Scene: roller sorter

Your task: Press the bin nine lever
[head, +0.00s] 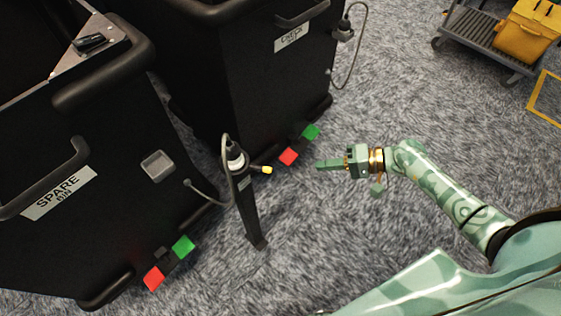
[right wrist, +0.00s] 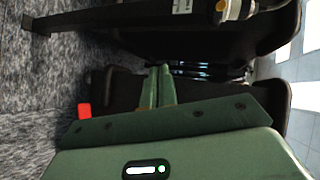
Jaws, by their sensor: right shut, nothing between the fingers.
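A short lever with a yellow tip (head: 266,170) sticks out to the right from the top of a thin black post (head: 247,205) standing on the carpet. It may be the bin nine lever; I cannot read a nine on it. My right gripper (head: 319,165) is shut and empty, pointing left at about the lever's height in the picture, with a gap between them. In the right wrist view its two fingers (right wrist: 157,75) are together. My left gripper is not in view.
A black bin labelled SPARE (head: 59,193) stands at the left, another labelled CHECK (head: 291,37) behind; their small numbers are unclear. Red and green tabs (head: 289,156) sit at the bins' bases. A cart with a yellow bag (head: 530,35) is at the upper right. Carpet between is clear.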

